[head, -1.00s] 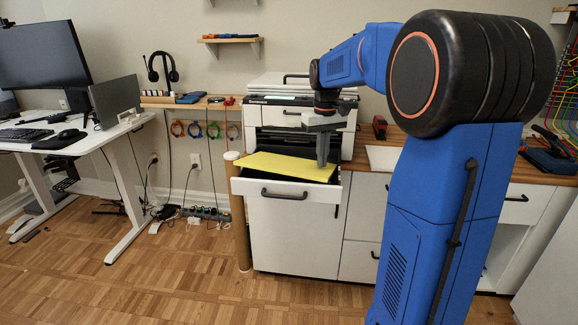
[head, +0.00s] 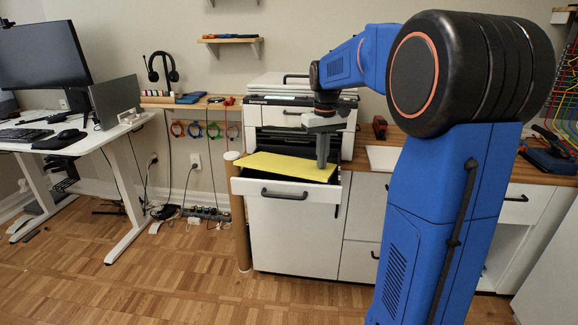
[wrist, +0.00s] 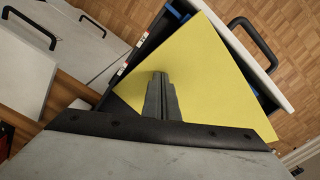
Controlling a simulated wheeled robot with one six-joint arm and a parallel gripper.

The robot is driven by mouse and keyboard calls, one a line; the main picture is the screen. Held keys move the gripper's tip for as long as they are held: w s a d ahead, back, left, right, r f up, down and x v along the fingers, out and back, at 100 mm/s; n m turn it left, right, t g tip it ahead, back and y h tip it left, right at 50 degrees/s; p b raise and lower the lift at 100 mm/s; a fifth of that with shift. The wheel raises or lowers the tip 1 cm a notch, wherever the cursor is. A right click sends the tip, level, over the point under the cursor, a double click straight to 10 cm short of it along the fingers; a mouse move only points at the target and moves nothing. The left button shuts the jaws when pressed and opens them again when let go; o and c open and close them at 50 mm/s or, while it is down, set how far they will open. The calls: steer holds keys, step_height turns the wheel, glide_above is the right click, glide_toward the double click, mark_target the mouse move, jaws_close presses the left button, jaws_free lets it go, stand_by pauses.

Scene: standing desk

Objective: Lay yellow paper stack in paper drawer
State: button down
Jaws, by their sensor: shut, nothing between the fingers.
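The yellow paper stack (head: 285,165) lies over the open paper drawer (head: 300,189) in the head view. It sits askew, and in the wrist view the yellow paper stack (wrist: 202,82) is turned relative to the drawer walls, with dark drawer interior showing at its corners. Whether it lies flat on the drawer floor is hard to tell. My gripper (head: 322,163) points down at the right part of the stack. In the wrist view my gripper (wrist: 161,78) has its fingers together and empty, over the yellow sheet; whether the tips touch it is unclear.
The drawer handle (head: 284,194) is at the drawer's front. A white printer (head: 292,115) stands on the counter behind the drawer. The parquet floor (head: 180,275) in front is clear.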

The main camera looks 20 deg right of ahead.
steer(key=shift+w+d, duration=2.1)
steer(key=shift+d, duration=0.05)
stand_by(3.0)
stand_by(0.3)
steer(key=shift+r, duration=2.95)
